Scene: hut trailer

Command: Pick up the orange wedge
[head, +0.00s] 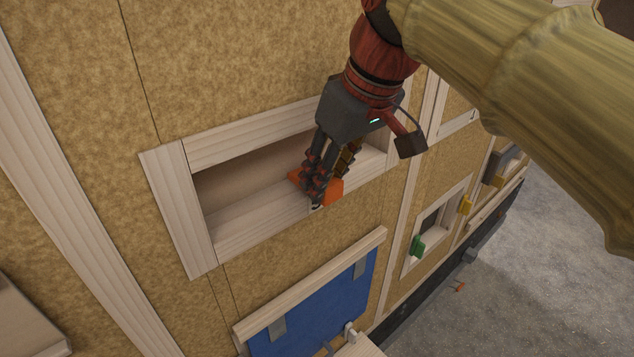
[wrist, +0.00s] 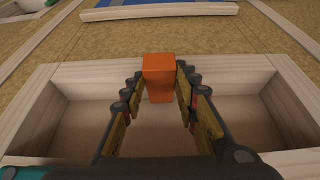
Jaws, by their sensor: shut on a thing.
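The orange wedge (head: 334,190) is in the wood-framed recess in the wall, at its front sill in the head view. In the wrist view the wedge (wrist: 159,77) sits between the two fingertips. My gripper (head: 318,190) reaches down into the recess and is shut on the wedge, with a finger on each side. In the wrist view my gripper (wrist: 160,88) has its dark, ribbed fingers on the left and right of the wedge. The fingers hide part of the wedge in the head view. I cannot tell whether it still touches the sill.
The pale wooden frame (head: 180,215) surrounds the recess closely. Below it is a blue panel (head: 315,305) with a wooden top edge. Green (head: 417,245) and yellow (head: 465,205) pieces are on smaller openings at the right. Grey ground (head: 560,240) lies beyond the wall.

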